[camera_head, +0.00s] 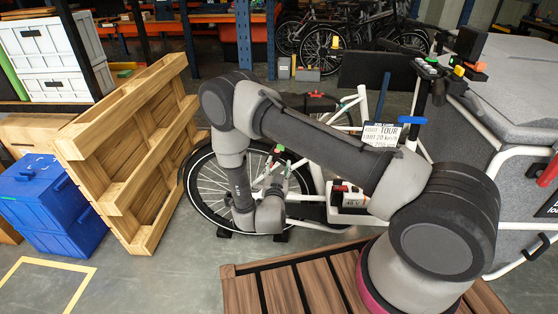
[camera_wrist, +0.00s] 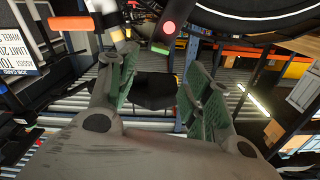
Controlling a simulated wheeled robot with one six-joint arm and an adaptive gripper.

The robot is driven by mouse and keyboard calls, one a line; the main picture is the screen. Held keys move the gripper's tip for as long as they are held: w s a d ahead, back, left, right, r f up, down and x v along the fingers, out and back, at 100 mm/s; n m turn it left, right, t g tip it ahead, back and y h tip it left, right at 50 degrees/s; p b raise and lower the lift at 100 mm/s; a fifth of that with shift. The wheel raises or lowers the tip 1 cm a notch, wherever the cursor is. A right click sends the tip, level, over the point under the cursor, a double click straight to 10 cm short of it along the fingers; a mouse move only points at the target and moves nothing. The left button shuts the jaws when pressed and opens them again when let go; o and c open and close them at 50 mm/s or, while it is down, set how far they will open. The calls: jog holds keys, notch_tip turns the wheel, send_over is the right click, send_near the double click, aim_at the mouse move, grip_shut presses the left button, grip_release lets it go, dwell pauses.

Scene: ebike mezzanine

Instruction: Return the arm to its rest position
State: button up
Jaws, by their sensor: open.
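My gripper (camera_wrist: 158,70) is in the wrist view with its two fingers spread apart and green ribbed pads facing each other. Nothing is held between them; a dark shape shows in the gap, farther off. In the head view my arm reaches left from the lower right, bends at a raised elbow, and drops to a wrist in front of the bike's spoked wheel (camera_head: 212,187). The fingers are hard to make out there against the bike. A white cargo bike frame (camera_head: 423,148) stands behind and beneath the arm, with a sign (camera_head: 381,134) reading TOUR close to the forearm.
A wooden pallet (camera_head: 117,199) leans left of the wheel, beside blue crates (camera_head: 78,243). A grey cargo box (camera_head: 515,95) fills the right side. A slatted wooden deck (camera_head: 283,290) lies in front. Grey floor is clear between pallet and deck.

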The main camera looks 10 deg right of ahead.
jog(key=shift+s+a, duration=0.1)
jog(key=shift+s, duration=0.25)
